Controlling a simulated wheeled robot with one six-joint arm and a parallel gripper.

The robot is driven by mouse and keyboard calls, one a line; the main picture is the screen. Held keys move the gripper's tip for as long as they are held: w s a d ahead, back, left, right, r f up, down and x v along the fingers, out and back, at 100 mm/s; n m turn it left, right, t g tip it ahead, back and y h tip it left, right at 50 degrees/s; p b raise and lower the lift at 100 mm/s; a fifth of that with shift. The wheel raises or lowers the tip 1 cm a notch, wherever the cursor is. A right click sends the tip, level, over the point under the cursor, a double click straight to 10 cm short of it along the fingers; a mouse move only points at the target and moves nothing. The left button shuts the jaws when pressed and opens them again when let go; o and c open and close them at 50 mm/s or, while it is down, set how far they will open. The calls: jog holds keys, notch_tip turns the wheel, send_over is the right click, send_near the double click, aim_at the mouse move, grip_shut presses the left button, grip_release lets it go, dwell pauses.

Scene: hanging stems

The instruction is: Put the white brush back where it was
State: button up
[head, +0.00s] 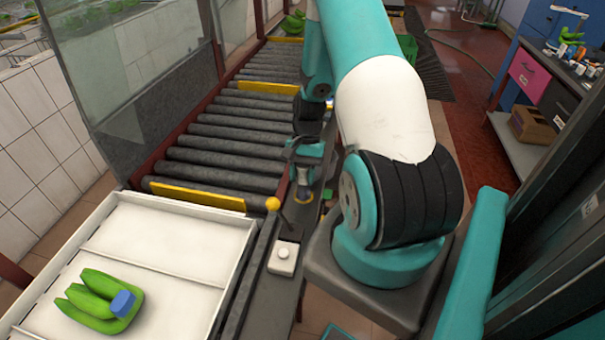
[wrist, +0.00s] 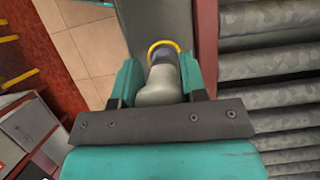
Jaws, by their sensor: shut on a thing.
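The white brush (wrist: 159,88) is between the two teal fingers of my gripper (wrist: 160,74) in the wrist view. Its near part is pale and rounded, and its far part is dark. A yellow ring (wrist: 164,43) shows at that far dark part. I cannot tell whether the brush sits inside the ring or in front of it. In the head view my gripper (head: 306,158) points down beside the roller conveyor, shut on the brush.
The roller conveyor (head: 222,130) runs along the left of my gripper. A white tray (head: 160,245) with green bananas (head: 97,300) stands at the front left. Tiled floor is at right.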

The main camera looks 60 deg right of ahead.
jog(key=o, duration=1.1)
jog(key=shift+c, duration=0.2)
jog(key=b+v, duration=0.3)
jog(key=v, duration=0.9)
jog(key=w+a+r+n+h, duration=0.15)
jog(key=a+r+n, duration=0.25)
jog(key=a, duration=0.4)
jog(key=w+a+r+n, duration=0.2)
jog(key=a+r+n, duration=0.15)
jog(key=a, duration=0.45)
jog(key=s+a+r+n, duration=0.4)
jog(key=s+a+n, duration=0.2)
jog(key=a, duration=0.5)
jog(key=s+a+r+n+t+y, duration=0.1)
jog(key=s+a+r+n, duration=0.3)
jog(key=s+a+n, duration=0.3)
jog(key=s+a, duration=0.1)
jog(key=a, duration=0.3)
jog(key=shift+s+a+t, duration=0.3)
jog(key=shift+s, duration=0.05)
jog(key=shift+y, duration=0.25)
